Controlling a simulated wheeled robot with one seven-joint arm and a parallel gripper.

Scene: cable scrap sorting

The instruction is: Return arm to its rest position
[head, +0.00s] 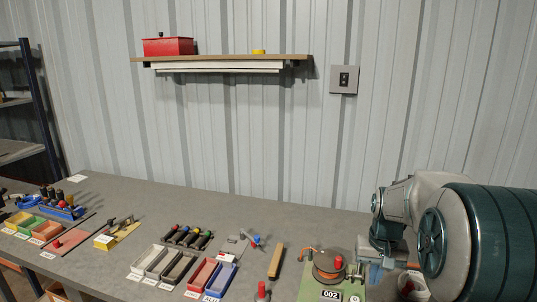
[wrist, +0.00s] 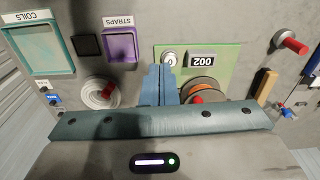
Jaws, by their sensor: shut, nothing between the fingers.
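My gripper shows in the wrist view (wrist: 158,72) with its two blue fingers pressed together and nothing between them. In the head view my gripper (head: 376,275) hangs low over the right end of the bench, partly hidden by my own arm. Beside it stands a spool of orange cable (head: 327,264) with a red knob on a green board (head: 311,289) labelled 002. In the wrist view the spool (wrist: 198,90) is just right of the fingers, partly covered by my gripper body.
A teal COILS tray (wrist: 40,48) and a purple STRAPS tray (wrist: 120,44) lie left in the wrist view. A shelf (head: 225,58) hangs on the wall above open space.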

